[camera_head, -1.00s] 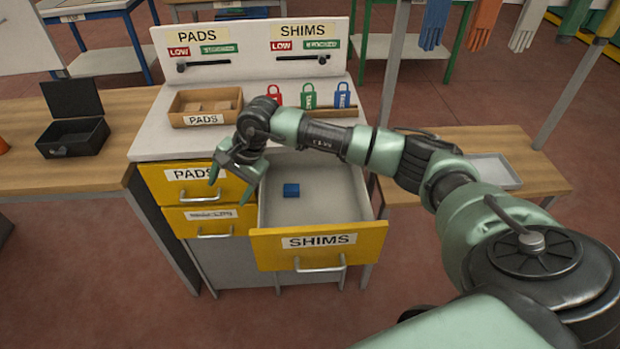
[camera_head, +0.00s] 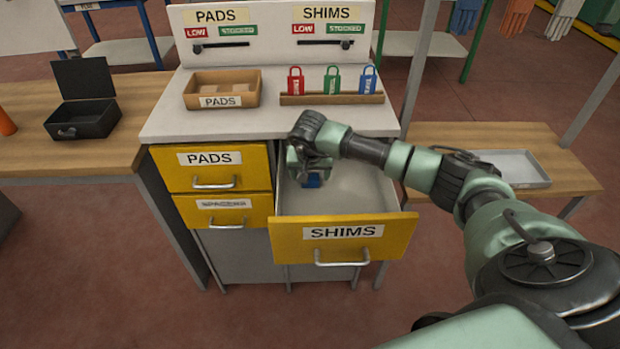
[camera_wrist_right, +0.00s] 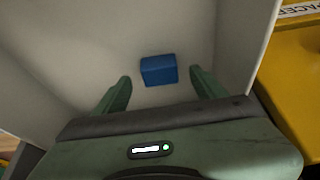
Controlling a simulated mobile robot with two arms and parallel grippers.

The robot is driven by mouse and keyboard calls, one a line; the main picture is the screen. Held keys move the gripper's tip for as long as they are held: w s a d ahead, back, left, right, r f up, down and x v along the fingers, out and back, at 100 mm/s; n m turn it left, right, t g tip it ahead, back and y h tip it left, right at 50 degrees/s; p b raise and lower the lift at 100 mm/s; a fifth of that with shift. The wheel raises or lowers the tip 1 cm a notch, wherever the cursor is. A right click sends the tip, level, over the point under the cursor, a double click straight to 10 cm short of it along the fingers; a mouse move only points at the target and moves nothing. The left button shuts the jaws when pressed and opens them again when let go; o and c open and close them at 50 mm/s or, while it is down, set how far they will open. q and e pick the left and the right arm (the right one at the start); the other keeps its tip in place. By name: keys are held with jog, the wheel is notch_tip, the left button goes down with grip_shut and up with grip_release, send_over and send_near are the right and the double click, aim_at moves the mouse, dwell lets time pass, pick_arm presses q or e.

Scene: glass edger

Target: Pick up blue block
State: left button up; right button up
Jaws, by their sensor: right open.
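The blue block (camera_head: 312,180) lies on the floor of the open SHIMS drawer (camera_head: 342,238), toward its left side. In the head view my right gripper partly covers it. My right gripper (camera_head: 308,172) points down into the drawer above the block. In the right wrist view the block (camera_wrist_right: 158,70) shows whole, just beyond the tips of my open right gripper (camera_wrist_right: 160,84) and between their lines. The fingers do not appear to touch it. My left gripper is in neither view.
The drawer's walls surround the right gripper. Closed yellow drawers, PADS (camera_head: 210,168) and one below, are at left. On the cabinet top stand a PADS tray (camera_head: 222,101) and red, green and blue padlock-shaped tags (camera_head: 332,80). A black open box (camera_head: 82,118) sits on the left table.

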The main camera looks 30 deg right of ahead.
jog(key=shift+x, duration=1.3)
jog(key=c, duration=1.4)
jog(key=shift+r, duration=0.15)
